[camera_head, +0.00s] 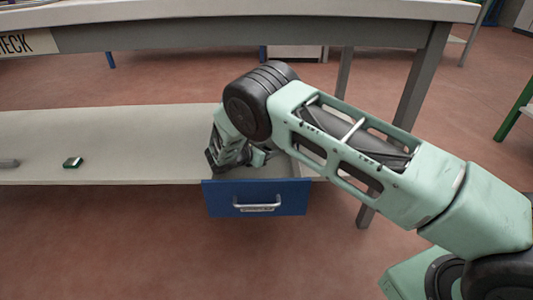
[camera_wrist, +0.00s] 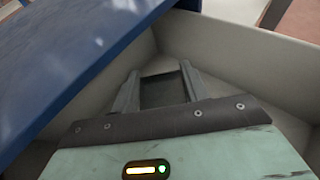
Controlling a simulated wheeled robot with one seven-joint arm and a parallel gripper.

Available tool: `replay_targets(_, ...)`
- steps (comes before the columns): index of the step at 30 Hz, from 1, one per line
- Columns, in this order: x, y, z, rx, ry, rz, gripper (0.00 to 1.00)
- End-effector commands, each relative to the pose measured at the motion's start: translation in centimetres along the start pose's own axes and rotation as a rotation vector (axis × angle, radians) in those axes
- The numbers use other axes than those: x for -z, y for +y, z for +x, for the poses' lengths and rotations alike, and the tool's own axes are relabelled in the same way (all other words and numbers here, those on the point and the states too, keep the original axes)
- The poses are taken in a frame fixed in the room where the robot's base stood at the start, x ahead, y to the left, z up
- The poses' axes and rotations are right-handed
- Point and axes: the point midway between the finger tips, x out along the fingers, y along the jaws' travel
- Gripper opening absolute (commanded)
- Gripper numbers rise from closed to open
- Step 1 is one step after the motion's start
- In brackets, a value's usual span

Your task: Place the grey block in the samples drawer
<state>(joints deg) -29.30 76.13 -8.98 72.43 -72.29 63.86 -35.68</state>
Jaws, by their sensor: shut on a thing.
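The samples drawer (camera_head: 257,200) has a blue front with a silver handle and is pulled open under the shelf; no label on it is legible. In the wrist view its blue front (camera_wrist: 60,55) is at the left and its pale inner wall (camera_wrist: 240,50) at the back and right. My gripper (camera_wrist: 160,78) points down into the drawer, shut on the dark grey block (camera_wrist: 162,92), which lies between its two fingers. I cannot tell whether the block touches the drawer floor. In the head view, my arm hides the fingertips and the block.
A worktop (camera_head: 250,9) spans above, with a table leg (camera_head: 415,85) at the right. Red floor lies in front.

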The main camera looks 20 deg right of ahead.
Motion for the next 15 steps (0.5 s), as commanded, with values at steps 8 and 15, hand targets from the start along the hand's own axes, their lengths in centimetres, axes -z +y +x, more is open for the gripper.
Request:
replay_targets(8,0.2,0.0,0.1,-0.001,-0.001,0.0,0.21)
replay_targets(15,0.9,0.0,0.3,0.0,0.0,0.0,0.21)
